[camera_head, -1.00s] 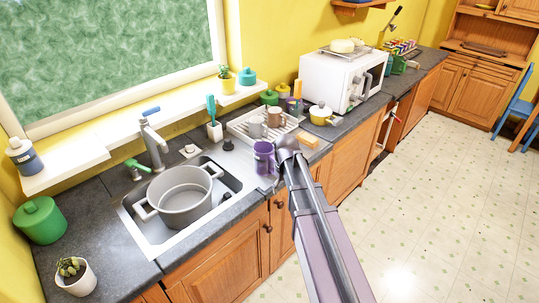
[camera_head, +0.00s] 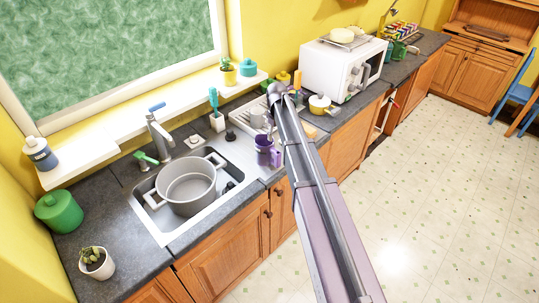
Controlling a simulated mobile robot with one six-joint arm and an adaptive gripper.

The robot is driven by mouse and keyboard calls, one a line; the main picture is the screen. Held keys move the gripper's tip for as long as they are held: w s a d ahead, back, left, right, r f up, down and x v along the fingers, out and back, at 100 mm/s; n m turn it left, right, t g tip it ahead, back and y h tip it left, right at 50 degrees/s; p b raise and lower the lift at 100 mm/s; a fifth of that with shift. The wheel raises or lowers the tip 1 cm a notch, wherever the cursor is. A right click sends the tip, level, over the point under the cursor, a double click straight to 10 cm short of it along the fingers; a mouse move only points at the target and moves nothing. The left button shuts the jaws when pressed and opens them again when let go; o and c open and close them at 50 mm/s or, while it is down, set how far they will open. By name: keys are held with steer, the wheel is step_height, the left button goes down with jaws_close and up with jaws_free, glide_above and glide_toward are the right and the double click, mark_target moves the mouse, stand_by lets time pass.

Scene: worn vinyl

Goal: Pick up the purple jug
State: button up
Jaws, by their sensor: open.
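The purple jug (camera_head: 263,146) stands upright at the right end of the sink unit, near the counter's front edge. Its handle shows on the right side. My gripper (camera_head: 271,131) is small in view and points down just above and behind the jug, close to its rim. It is open and holds nothing. I cannot tell whether the fingers touch the jug. My arm covers the area just right of the jug.
A large grey pot (camera_head: 188,187) sits in the sink to the left. A dish rack (camera_head: 243,115) with cups stands behind the jug, partly hidden by my arm.

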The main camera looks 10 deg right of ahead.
mark_target(276, 151)
step_height(276, 151, down, 9)
steer(key=b, duration=0.8)
steer(key=shift+r+b, duration=0.2)
steer(key=shift+b, duration=0.1)
steer(key=shift+f, duration=0.1)
stand_by(0.4)
steer(key=shift+w+d+f+b, duration=0.1)
steer(key=shift+f+b, duration=2.4)
steer(key=shift+b, duration=0.1)
jaws_close()
